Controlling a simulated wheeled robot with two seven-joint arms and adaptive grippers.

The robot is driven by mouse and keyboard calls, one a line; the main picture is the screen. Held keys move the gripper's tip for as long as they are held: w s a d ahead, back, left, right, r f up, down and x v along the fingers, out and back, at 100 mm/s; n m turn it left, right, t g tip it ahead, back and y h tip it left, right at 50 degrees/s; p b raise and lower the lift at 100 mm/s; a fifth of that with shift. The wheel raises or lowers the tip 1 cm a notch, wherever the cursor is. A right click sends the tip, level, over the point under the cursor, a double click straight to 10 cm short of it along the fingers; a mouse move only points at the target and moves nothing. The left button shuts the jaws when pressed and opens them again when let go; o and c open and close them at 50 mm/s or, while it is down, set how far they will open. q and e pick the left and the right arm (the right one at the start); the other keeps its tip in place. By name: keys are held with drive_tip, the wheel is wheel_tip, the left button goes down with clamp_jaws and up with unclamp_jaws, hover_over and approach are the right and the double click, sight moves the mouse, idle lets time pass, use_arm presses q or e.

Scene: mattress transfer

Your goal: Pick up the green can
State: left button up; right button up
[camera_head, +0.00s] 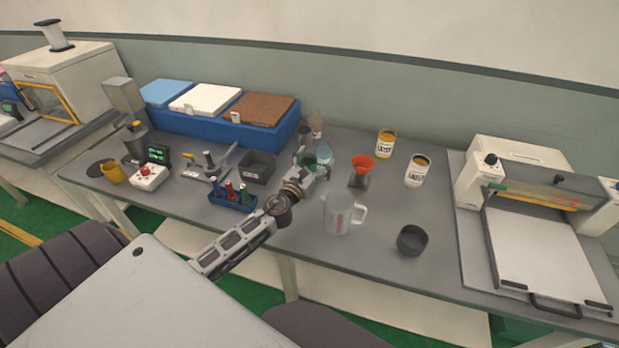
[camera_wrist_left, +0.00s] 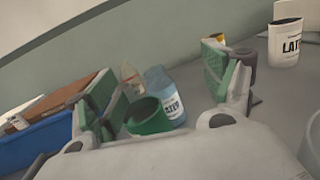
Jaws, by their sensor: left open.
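In the left wrist view the green can (camera_wrist_left: 150,117), with an open dark top, stands between the spread fingers of my left gripper (camera_wrist_left: 158,80), closer to the left finger. The fingers have green pads, and the gripper is open. Whether a finger touches the can is unclear. In the head view my left gripper (camera_head: 312,165) reaches over the middle of the table and largely hides the can. My right gripper is in neither view.
A blue labelled bottle (camera_wrist_left: 165,95) stands just behind the can. A blue box with lids (camera_head: 205,130) lies behind left. Labelled cans (camera_head: 416,171) stand further right.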

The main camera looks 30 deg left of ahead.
use_arm(q)
drive_tip(key=s+a+f+n+g+y, duration=0.1)
drive_tip(key=s+a+f+n+y, duration=0.2)
drive_tip(key=a, duration=0.1)
drive_tip(key=shift+f, duration=0.2)
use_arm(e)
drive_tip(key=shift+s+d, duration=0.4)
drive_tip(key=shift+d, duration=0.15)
use_arm(q)
drive_tip(key=shift+s, duration=0.1)
